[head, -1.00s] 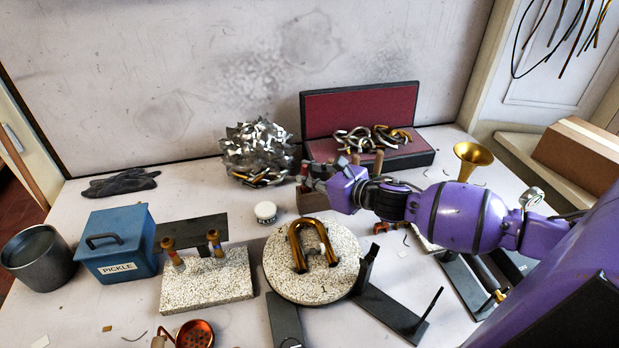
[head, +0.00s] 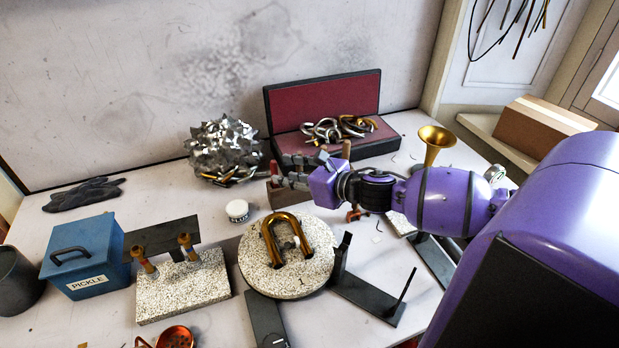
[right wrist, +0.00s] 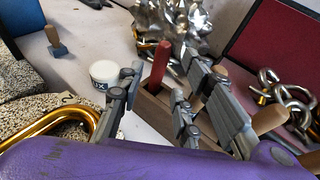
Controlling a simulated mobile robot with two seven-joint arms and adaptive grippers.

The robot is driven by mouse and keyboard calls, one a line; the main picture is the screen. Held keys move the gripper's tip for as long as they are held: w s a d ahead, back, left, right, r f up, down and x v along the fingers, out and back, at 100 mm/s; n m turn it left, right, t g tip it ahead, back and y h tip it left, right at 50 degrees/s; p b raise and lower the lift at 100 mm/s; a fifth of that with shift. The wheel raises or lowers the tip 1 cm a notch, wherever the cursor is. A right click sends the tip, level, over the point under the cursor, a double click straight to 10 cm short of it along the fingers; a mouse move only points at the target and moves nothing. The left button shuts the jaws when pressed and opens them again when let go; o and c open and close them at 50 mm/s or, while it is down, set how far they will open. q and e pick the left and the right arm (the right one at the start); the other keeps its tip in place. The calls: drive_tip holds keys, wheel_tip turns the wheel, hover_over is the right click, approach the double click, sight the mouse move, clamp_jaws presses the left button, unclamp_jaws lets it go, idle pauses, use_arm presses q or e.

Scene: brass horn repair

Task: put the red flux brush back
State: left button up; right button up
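The red flux brush (right wrist: 158,65) shows in the right wrist view as an upright red handle. Its lower end meets a wooden block (right wrist: 152,108), and it appears to stand in it. My right gripper (right wrist: 165,75) is open, with its fingers spread on either side of the red handle and a visible gap to each. In the head view my right gripper (head: 300,172) is over the wooden block (head: 278,196) and hides most of it. The brush's bristles are hidden. My left gripper is not in view.
Wooden handles (right wrist: 268,118) stand at the right of the block. A white flux jar (head: 237,210), a round stone plate with a brass bend (head: 270,240), a crumpled metal heap (head: 222,145) and an open red-lined case (head: 325,95) surround it. A brass bell (head: 436,140) stands behind my right arm.

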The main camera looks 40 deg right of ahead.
drive_tip(key=v, duration=0.8)
drive_tip(key=shift+s, duration=0.3)
drive_tip(key=shift+r, duration=0.15)
